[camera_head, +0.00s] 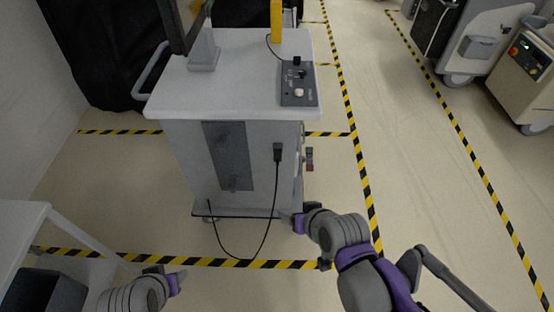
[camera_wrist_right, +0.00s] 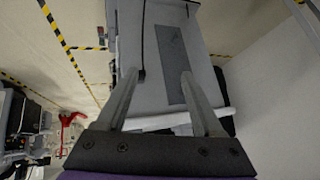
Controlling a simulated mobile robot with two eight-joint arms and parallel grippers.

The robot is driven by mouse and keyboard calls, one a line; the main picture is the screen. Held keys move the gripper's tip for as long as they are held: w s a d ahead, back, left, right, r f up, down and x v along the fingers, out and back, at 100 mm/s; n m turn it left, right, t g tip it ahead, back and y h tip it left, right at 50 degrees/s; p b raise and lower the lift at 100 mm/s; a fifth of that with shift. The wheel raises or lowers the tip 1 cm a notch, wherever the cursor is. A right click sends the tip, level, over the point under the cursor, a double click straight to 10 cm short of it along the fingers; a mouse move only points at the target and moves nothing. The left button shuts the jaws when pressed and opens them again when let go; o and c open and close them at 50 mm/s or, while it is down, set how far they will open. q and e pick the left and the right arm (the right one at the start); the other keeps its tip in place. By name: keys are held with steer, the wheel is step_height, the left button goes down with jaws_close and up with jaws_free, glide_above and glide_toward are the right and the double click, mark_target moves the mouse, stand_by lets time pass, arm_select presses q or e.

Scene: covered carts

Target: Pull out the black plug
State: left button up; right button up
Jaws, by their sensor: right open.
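The black plug (camera_head: 278,152) sits in the grey front face of the white-topped cart (camera_head: 180,95), right of a dark panel. Its black cable hangs down, loops near the floor and rises toward the cart's lower left. My right gripper (camera_head: 286,216) is below the plug, near the cart's lower right edge, apart from the plug. In the right wrist view its two fingers (camera_wrist_right: 157,74) are spread and empty; the plug (camera_wrist_right: 141,75) shows close to the left fingertip in the picture. My left gripper (camera_head: 182,277) is low at the left, away from the cart; its jaws are too small to read.
A control panel (camera_head: 299,84) lies on the cart top. A white table (camera_head: 22,218) stands at the lower left, and another machine (camera_head: 524,75) at the upper right. Black-and-yellow tape marks the floor. The floor right of the cart is clear.

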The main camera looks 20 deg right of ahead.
steer(key=w+a+f+m+t+b, duration=0.2)
steer(key=w+b, duration=0.1)
steer(key=w, duration=0.2)
steer(key=w+a+f+m+t+y+b, duration=0.1)
steer(key=w+f+m+t+b, duration=0.15)
steer(key=w, duration=0.25)
steer(key=w+a+f+m+t+b, duration=0.1)
steer(key=w+a+m+t+b, duration=0.1)
steer(key=w+b, duration=0.25)
arm_select(q)
step_height(320, 180, down, 23)
steer(key=b, duration=0.8)
steer(key=shift+r+g, duration=0.2)
steer(key=shift+g, duration=0.2)
arm_select(e)
steer(key=m+t+h, duration=0.3)
steer(key=m+h, duration=0.5)
steer(key=m, duration=0.5)
glide_toward(278, 160)
steer(key=shift+f+x, duration=0.25)
steer(key=shift+x, duration=1)
steer(key=shift+w, duration=0.1)
steer(key=shift+x, duration=4.4)
